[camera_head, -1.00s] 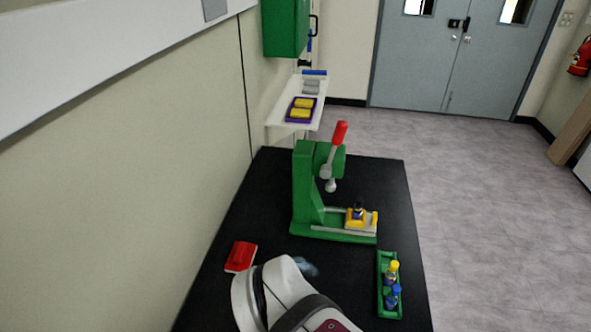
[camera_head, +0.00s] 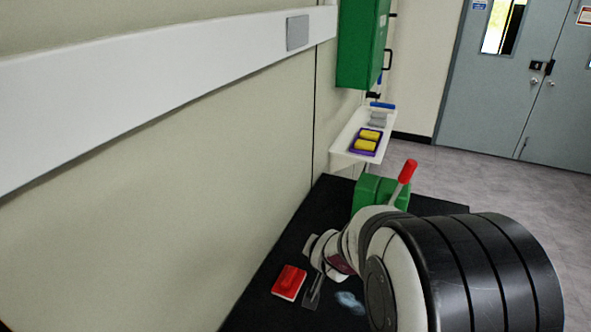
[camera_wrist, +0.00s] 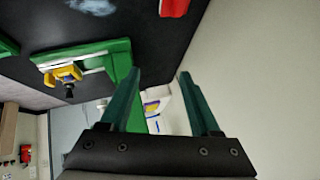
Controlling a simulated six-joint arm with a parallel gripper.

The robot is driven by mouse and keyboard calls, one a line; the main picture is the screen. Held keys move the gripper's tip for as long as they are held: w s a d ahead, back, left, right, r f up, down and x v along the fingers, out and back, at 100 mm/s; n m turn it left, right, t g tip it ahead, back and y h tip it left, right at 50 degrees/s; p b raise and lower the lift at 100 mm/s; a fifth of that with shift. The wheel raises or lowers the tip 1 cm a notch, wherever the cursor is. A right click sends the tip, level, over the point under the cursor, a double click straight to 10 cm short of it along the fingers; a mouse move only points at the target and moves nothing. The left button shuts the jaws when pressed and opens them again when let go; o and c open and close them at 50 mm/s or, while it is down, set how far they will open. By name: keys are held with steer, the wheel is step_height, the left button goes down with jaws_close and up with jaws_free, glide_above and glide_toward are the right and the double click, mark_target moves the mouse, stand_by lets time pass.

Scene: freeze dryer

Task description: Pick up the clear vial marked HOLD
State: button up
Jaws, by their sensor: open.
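No vial with a readable HOLD mark shows. In the wrist view, a small dark-topped vial (camera_wrist: 69,91) sits at the yellow holder (camera_wrist: 63,75) of the green press (camera_wrist: 120,62); its body and any label are too small to read. The press shows in the head view behind my arm (camera_head: 375,194), its base hidden. My gripper (camera_wrist: 160,73) is open, with nothing between its fingers, and is apart from the press and holder. In the head view, it is low near the red block (camera_head: 289,282). The vial rack is hidden there by my arm.
A green edge (camera_wrist: 6,47) shows at the left of the wrist view. A pale smear (camera_head: 350,302) lies on the black bench. A white shelf (camera_head: 343,147) holds a purple tray (camera_head: 358,149) with yellow blocks. The wall bounds the bench on the left.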

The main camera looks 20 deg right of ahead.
steer(key=d+f+m+g+h, duration=0.1)
steer(key=d+f+h, duration=0.1)
steer(key=d, duration=0.7)
steer(key=d+f+m+g+h, duration=0.1)
steer(key=d+f+h, duration=0.2)
steer(key=d, duration=0.6)
steer(key=d+f+m+g+h, duration=0.1)
steer(key=d+f+h, duration=0.2)
steer(key=d, duration=0.6)
steer(key=shift+s+d+f+m, duration=0.1)
steer(key=shift+d+f+m, duration=0.1)
steer(key=shift+f, duration=0.3)
steer(key=shift+s+d+f+m, duration=0.1)
steer(key=shift+d+f, duration=0.05)
steer(key=shift+f, duration=0.3)
steer(key=x, duration=0.5)
steer(key=shift+d+f, duration=0.2)
steer(key=shift+d, duration=0.15)
jaws_close()
